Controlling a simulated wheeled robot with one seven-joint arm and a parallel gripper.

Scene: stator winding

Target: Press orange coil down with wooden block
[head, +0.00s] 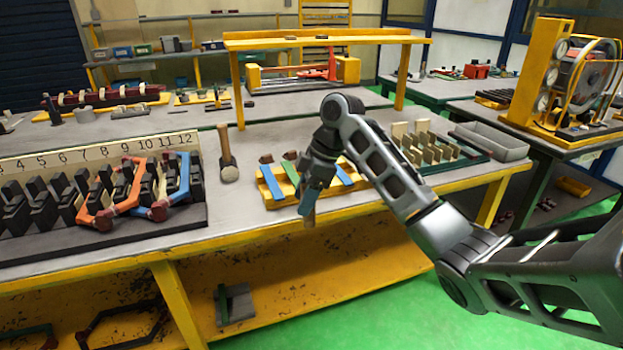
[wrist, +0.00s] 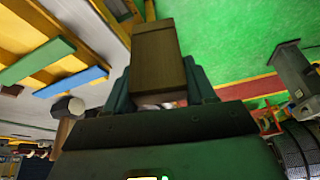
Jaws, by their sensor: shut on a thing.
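My gripper (head: 312,190) is in front of the yellow rack of coloured tools, near the bench's front edge. It is shut on a brown wooden block (head: 309,218), which hangs below the fingers in the head view. In the wrist view the block (wrist: 159,62) sits between the two dark green fingers. The orange coil (head: 96,220) is a hexagonal loop at the numbered stator slots at left, under about 9 to 10. A blue coil (head: 183,185) is beside it, near 11 and 12. My gripper is well to the right of both coils.
The black stator (head: 20,248) has upright dark blocks along its slots. A slotted tray of wooden pieces (head: 432,145) and a grey bin (head: 492,140) are at right.

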